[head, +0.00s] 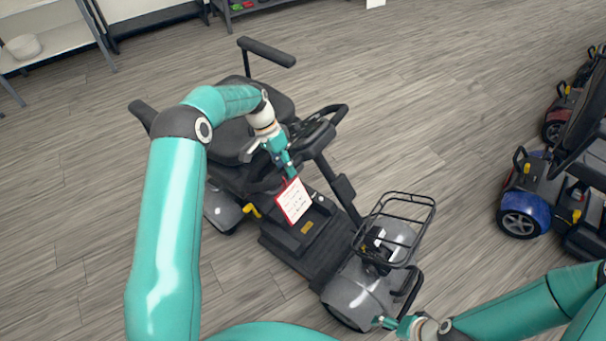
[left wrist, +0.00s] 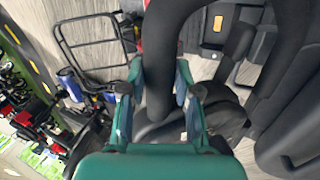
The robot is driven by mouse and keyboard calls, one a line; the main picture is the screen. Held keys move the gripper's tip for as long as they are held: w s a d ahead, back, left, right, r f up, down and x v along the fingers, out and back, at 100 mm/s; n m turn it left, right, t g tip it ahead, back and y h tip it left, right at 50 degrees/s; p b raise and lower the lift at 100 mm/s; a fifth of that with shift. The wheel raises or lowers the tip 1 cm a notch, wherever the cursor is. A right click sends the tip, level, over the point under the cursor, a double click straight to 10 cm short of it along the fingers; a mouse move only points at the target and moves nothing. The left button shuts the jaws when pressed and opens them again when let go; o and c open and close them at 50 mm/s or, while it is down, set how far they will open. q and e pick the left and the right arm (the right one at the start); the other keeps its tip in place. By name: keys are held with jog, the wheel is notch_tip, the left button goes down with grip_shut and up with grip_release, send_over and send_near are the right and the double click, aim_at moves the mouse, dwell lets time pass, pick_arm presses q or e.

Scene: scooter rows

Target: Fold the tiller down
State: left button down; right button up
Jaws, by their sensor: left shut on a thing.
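The grey scooter (head: 365,285) stands on the wood floor. Its tiller (head: 340,188) is raised, leaning back from the front end toward the black seat (head: 232,140). The black handlebar loop (head: 342,110) and console are at its top. My left gripper (head: 287,165) is at the near side of the tiller head. In the left wrist view its fingers (left wrist: 160,75) are shut around the black handle bar (left wrist: 162,45). My right gripper (head: 383,321) is low beside the scooter's front; its fingers are too small to read.
A red-edged white card (head: 296,201) hangs below the left gripper. A wire basket (head: 402,213) is over the scooter's front. A blue scooter (head: 528,205) and others stand at right. Shelves (head: 50,42) are at the back left. Floor between the scooters is clear.

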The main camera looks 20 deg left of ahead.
pick_arm(q)
jog(key=shift+w+a+f+b, duration=0.25)
jog(key=shift+a+f+b, duration=0.15)
jog(key=shift+a+f, duration=0.45)
jog(key=c, duration=0.8)
grip_release()
jog(key=shift+a, duration=0.1)
jog(key=shift+r, duration=0.1)
jog(key=v, duration=1.1)
jog(key=shift+w+a+r, duration=0.1)
jog(key=shift+a+r, duration=0.1)
jog(key=shift+r, duration=0.15)
jog(key=shift+c, duration=0.3)
